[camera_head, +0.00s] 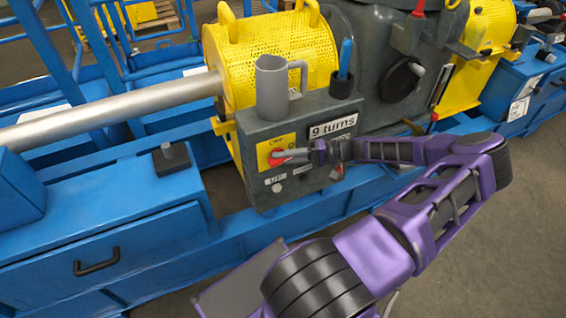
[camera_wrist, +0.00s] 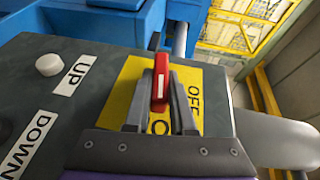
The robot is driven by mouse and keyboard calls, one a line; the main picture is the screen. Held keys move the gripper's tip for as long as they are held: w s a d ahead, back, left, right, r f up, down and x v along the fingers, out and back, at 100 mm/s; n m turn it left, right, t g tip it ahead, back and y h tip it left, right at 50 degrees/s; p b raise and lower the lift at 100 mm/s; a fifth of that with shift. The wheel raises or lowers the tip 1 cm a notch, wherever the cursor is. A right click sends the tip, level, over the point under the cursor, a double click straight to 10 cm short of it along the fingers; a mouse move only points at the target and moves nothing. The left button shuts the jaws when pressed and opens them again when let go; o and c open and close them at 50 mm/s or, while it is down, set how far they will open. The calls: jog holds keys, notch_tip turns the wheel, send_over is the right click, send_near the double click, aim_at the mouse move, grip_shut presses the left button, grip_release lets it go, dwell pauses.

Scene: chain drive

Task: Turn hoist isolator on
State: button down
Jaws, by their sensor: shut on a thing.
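The hoist isolator is a red handle (camera_wrist: 159,75) with a white stripe on a yellow plate (camera_wrist: 131,74). In the head view the yellow plate (camera_head: 263,150) is on the front of a dark grey box. "OFF" is printed at its top; a second label starting with "O" is partly hidden by my gripper. My gripper (camera_wrist: 161,112) has one finger on each side of the handle and is shut on it. In the wrist view the handle lies upright, in line with the "O" label, with "OFF" to its right.
The grey box (camera_head: 300,118) carries a grey mug (camera_head: 271,90) and a blue-handled tool in a holder (camera_head: 345,62). White "UP" (camera_wrist: 76,75) and "DOWN" (camera_wrist: 29,145) labels and a white button (camera_wrist: 48,64) are beside the plate. Yellow guard (camera_head: 290,50) stands behind.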

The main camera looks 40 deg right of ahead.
jog(key=shift+f+t+y+b, duration=0.15)
jog(key=shift+t+y+b, duration=0.25)
jog(key=shift+y+b, duration=0.15)
jog(key=shift+a+m+y, duration=0.1)
jog(key=shift+m+y, duration=0.15)
jog(key=shift+m, duration=0.05)
jog(key=c, duration=0.8)
grip_release()
jog(key=shift+o, duration=0.2)
jog(key=v, duration=1.7)
jog(key=shift+s, duration=0.25)
